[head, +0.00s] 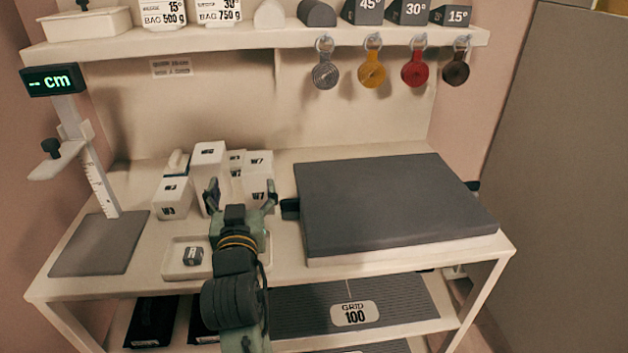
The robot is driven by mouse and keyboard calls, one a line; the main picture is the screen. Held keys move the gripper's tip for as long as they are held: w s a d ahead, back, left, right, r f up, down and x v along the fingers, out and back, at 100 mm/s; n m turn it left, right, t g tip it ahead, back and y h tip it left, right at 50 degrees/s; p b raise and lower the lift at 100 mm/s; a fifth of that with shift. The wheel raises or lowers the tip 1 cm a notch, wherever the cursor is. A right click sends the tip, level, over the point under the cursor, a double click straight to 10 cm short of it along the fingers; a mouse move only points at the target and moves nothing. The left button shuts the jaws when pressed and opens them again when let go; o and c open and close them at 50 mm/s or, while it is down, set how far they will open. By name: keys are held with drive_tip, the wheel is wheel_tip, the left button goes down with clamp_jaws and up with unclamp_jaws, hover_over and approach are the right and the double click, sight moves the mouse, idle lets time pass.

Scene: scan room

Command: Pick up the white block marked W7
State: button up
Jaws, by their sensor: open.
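A white block with a label that seems to read W7 (259,162) stands at the right of a cluster of white blocks on the table. Its lower part is partly hidden by my gripper's right finger, and I cannot tell whether one block or two stand there. My gripper (241,190) is open, with its fingers spread and pointing away toward the cluster. It appears in front of or above the blocks and seems empty. I cannot tell whether a finger touches a block.
A tall white block (208,155) and a block marked W3 (172,208) stand left of it. A small white tray (178,268) holds a dark-topped weight (193,256). A large grey pad (390,205) fills the right. A height gauge (88,170) stands left. A shelf (250,44) overhangs behind.

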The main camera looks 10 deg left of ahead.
sight(257, 161)
drive_tip(key=shift+w+d+f+h, duration=0.2)
drive_tip(key=shift+w+d+f, duration=0.05)
drive_tip(key=shift+w+d, duration=0.25)
drive_tip(key=shift+w+d+f+h, duration=0.2)
drive_tip(key=shift+w+d, duration=0.15)
drive_tip(key=shift+w, duration=0.1)
drive_tip(key=p+x, duration=0.1)
drive_tip(key=x, duration=0.2)
drive_tip(key=shift+w+a, duration=0.25)
drive_tip(key=shift+w, duration=0.05)
drive_tip(key=p+x, duration=0.2)
drive_tip(key=x, duration=0.2)
drive_tip(key=shift+w+r, duration=0.15)
drive_tip(key=shift+w, duration=0.25)
drive_tip(key=shift+w+a, duration=0.1)
drive_tip(key=shift+w, duration=0.5)
drive_tip(key=shift+c, duration=0.4)
clamp_jaws()
